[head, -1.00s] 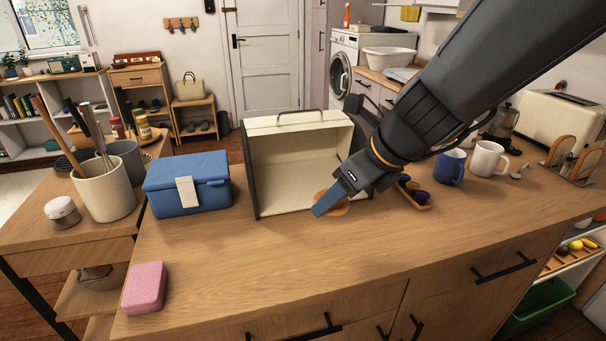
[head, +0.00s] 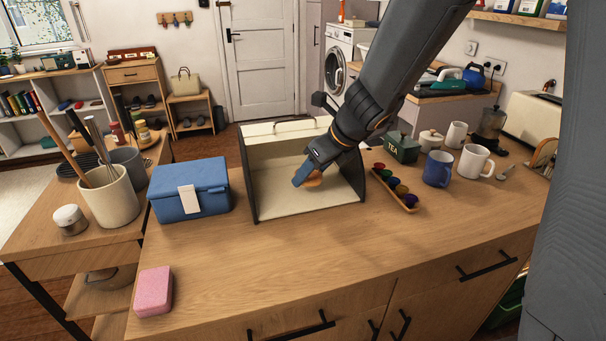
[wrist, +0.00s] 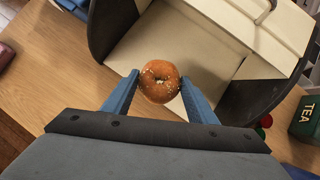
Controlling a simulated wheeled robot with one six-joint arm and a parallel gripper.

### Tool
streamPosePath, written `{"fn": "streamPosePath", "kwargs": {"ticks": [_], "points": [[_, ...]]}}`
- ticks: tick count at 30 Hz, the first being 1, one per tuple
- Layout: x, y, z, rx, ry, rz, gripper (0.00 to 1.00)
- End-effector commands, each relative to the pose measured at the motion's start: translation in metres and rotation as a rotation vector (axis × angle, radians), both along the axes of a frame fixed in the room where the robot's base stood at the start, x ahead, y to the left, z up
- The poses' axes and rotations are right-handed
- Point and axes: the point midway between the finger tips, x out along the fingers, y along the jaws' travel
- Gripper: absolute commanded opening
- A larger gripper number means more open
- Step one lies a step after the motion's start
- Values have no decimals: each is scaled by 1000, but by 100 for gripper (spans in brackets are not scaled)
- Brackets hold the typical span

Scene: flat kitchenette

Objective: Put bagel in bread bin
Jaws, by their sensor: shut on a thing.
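The bagel (wrist: 160,81) is golden brown with pale specks and a hole. My gripper (wrist: 160,84) is shut on it, with a blue finger on each side in the wrist view. In the head view the bagel (head: 314,179) is partly hidden behind my gripper (head: 303,178). The bread bin (head: 283,203) is cream with dark side panels, and its front is open. My gripper holds the bagel at the bin's opening, toward its right side in the head view. I cannot tell how far inside the bagel is. The bin also shows in the wrist view (wrist: 185,48).
A blue lunch box (head: 189,190) stands left of the bin. A tray of small coloured cups (head: 394,188) and a green tea tin (head: 403,149) stand to its right. A pink sponge (head: 154,291) lies front left. The counter before the bin is clear.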

Motion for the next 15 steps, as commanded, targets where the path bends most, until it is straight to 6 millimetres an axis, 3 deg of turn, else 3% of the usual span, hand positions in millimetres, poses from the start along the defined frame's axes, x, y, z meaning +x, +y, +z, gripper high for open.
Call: {"fn": "streamPosePath", "kwargs": {"ticks": [10,15], "points": [[71,15,2,0,0,2,47],[73,15,-25,0,2,-2,47]]}}
